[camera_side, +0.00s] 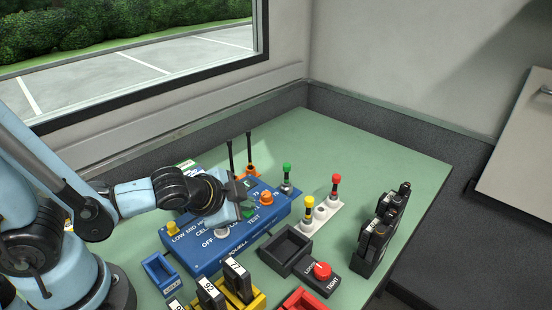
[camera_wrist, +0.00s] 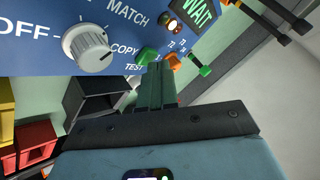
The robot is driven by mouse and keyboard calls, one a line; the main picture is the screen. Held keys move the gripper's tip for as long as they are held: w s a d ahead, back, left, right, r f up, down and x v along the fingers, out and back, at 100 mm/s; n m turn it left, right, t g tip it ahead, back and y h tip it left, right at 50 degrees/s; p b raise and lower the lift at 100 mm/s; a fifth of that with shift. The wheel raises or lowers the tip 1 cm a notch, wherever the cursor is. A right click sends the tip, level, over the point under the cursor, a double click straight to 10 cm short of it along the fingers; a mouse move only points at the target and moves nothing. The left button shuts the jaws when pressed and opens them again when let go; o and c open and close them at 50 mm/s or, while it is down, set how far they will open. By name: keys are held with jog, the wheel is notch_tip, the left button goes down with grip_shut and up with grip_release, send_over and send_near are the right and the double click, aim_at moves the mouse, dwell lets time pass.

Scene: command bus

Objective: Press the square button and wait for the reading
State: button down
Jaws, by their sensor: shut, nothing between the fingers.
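The blue control panel (camera_side: 205,262) lies on the green bench, with labels OFF, MATCH, COPY and TEST. My gripper (camera_side: 243,208) is shut and empty, low over the panel's right part near the TEST label. In the wrist view the shut fingers (camera_wrist: 155,70) end beside a small green button (camera_wrist: 146,56) by TEST; it looks squarish, but the fingers partly cover it. I cannot tell whether they touch it. The display (camera_wrist: 196,18) reads WAIT in green. A lamp (camera_wrist: 173,25) beside it is lit.
An orange knob (camera_side: 266,197) sits close right of my gripper. Levers with green (camera_side: 287,168) and red (camera_side: 336,178) tops stand right of the panel. A black tray (camera_side: 286,250) lies in front. The bench's back right is clear.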

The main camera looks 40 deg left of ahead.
aim_at(245, 215)
jog(key=shift+r, duration=0.75)
jog(key=shift+r, duration=0.1)
jog(key=shift+r, duration=2.45)
jog(key=s+a+r+n+g+h, duration=0.1)
jog(key=s+a+n+g, duration=0.1)
jog(key=a+n, duration=0.3)
jog(key=s+n, duration=0.1)
jog(key=n, duration=0.1)
jog(key=shift+a+r+n, duration=0.25)
jog(key=shift+r+n, duration=0.1)
jog(key=shift+n, duration=0.05)
